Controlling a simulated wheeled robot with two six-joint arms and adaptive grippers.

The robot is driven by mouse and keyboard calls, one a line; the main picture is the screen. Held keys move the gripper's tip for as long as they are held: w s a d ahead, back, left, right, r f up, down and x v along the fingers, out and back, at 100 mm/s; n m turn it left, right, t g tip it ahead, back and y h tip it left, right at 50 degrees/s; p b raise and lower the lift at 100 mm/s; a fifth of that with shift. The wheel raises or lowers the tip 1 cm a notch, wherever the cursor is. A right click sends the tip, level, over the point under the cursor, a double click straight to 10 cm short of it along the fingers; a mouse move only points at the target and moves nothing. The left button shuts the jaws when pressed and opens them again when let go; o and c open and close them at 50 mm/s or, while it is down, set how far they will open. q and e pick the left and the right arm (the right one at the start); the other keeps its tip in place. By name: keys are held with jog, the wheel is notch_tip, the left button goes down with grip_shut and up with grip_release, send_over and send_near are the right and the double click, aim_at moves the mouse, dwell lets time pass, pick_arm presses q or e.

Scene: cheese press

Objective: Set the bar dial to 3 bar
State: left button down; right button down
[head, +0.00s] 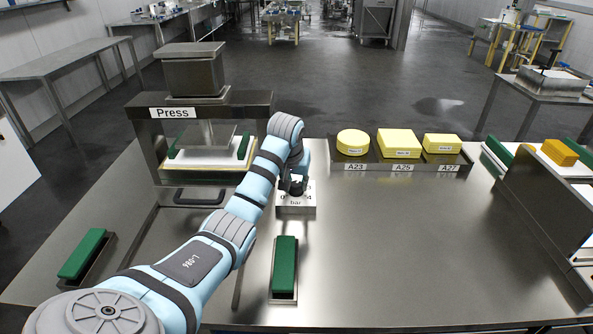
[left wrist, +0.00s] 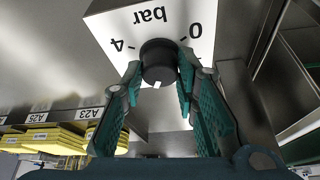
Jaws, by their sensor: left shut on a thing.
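The bar dial is a dark round knob (left wrist: 158,60) on a white-faced box (head: 296,209) marked "bar", with 0 and 4 at either side. In the left wrist view the face is upside down, with 4 left of the knob and 0 right. A white mark on the knob points down in that view, between the 4 and 0 sides and away from "bar". The scale near the mark is not readable. My left gripper (left wrist: 157,80) is shut on the knob, one finger on each side. In the head view the gripper partly covers the dial. My right gripper is not in view.
The press (head: 202,101) stands behind and left of the dial. Yellow cheeses (head: 399,143) sit on a labelled rack at the back right. A green-topped block (head: 284,262) lies in front of the dial; another (head: 84,253) lies at left. The table's right middle is clear.

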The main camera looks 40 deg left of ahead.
pick_arm(q)
jog(key=m+p, duration=0.1)
jog(key=p, duration=0.1)
jog(key=m+h+p, duration=0.1)
jog(key=m+p, duration=0.1)
jog(key=p, duration=0.1)
jog(key=shift+a+r+p, duration=0.1)
jog(key=shift+r+p, duration=0.15)
jog(key=shift+p, duration=0.05)
jog(key=shift+f+m+h+p, duration=0.1)
jog(key=shift+m+h+p, duration=0.5)
jog(key=shift+m, duration=0.3)
jog(key=shift+f+m+p, duration=0.15)
jog(key=shift+m+p, duration=0.35)
jog(key=shift+m, duration=0.3)
jog(key=c, duration=1.3)
grip_release()
